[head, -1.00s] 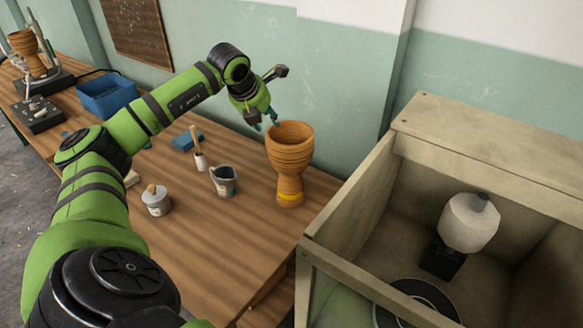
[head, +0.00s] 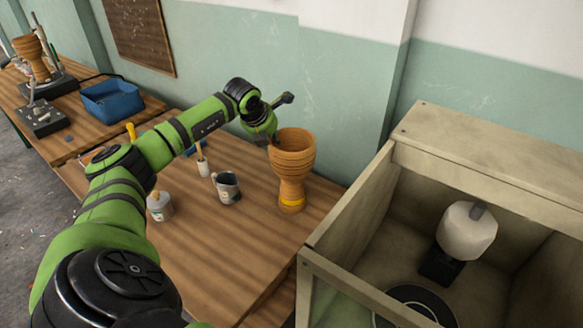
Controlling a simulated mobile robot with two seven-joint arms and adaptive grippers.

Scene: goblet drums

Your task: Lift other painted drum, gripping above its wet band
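An orange-brown goblet drum (head: 292,165) stands upright near the right end of the wooden table, with a yellow band (head: 291,202) low on its stem. My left gripper (head: 272,139) is at the left side of the drum's rim, high above the yellow band. Its fingertips are small and mostly hidden, so I cannot tell whether they are apart or touching the drum. Another goblet drum (head: 31,52) stands on a dark stand at the far left. My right gripper is not in view.
A grey mug (head: 227,188), a white pot (head: 160,206) and a brush in a small pot (head: 202,165) stand left of the drum. A blue bin (head: 110,101) is farther back. A wooden booth (head: 350,205) with a pale lamp-like object (head: 466,230) is at right.

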